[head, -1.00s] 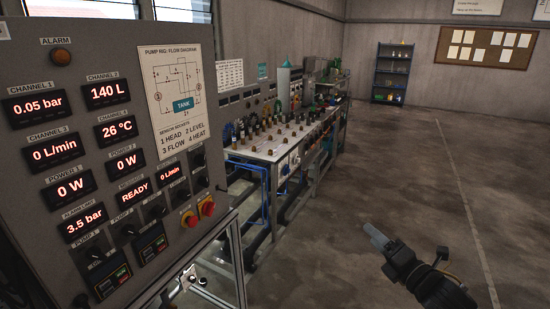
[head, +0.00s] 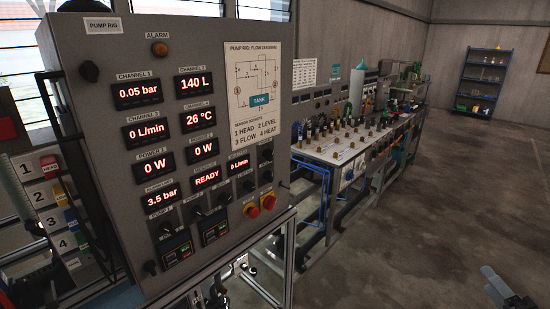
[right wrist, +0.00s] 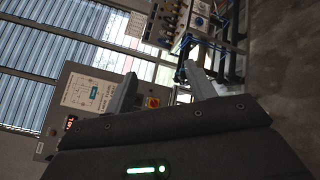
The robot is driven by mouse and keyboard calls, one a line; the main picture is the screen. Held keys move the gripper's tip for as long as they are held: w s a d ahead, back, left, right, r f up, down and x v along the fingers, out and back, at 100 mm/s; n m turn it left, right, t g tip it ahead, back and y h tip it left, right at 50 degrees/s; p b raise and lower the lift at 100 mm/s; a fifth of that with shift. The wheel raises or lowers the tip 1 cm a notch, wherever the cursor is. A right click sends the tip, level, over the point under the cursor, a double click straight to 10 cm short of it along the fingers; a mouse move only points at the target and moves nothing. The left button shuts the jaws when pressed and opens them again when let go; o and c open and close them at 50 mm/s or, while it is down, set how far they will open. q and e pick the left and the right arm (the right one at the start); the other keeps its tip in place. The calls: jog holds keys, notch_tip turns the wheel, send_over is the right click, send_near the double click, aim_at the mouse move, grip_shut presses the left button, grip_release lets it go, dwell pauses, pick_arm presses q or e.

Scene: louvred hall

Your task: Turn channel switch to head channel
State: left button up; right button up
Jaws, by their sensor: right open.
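The pump rig panel (head: 115,150) stands at the left in the head view, with lit red displays and black knobs (head: 196,213) low on its face. I cannot tell which knob is the channel switch; the knob labels are too small to read. A printed diagram card (head: 260,95) lists 1 head, 2 level, 3 flow, 4 heat. My right gripper (head: 493,284) is at the lower right, far from the panel, only partly in frame. In the right wrist view its two fingers (right wrist: 160,82) are apart with nothing between them. My left gripper is not seen.
A numbered board (head: 40,195) with coloured tags, 1 marked head, stands left of the panel. The floor (head: 420,220) at the right is open.

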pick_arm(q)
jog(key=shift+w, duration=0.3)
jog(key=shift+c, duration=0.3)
